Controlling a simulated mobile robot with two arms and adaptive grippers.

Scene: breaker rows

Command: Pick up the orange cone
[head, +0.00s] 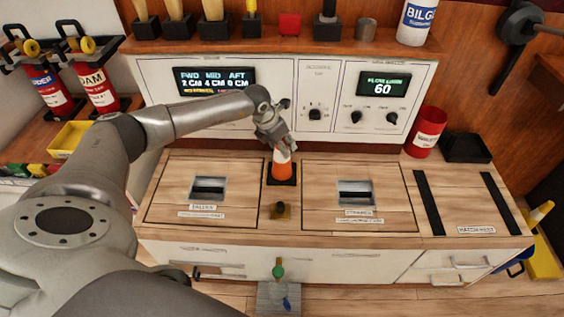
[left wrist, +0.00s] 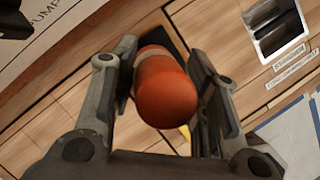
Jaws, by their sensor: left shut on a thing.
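The orange cone (head: 282,171) has a white band and a dark square base, and stands upright between the two hatch panels of the wooden counter. My left gripper (head: 280,147) reaches down from above and is shut on the cone's upper part. In the left wrist view the cone's rounded orange tip (left wrist: 165,90) sits between the two fingers of my left gripper (left wrist: 165,75), with the pale band and dark base beyond. The base appears to rest on the counter. My right gripper is not in view.
Hatch panels with recessed handles flank the cone, the left one (head: 165,195) and the right one (head: 400,200). A control panel (head: 150,75) rises behind. A red canister (head: 427,132) and black tray (head: 466,149) stand at right.

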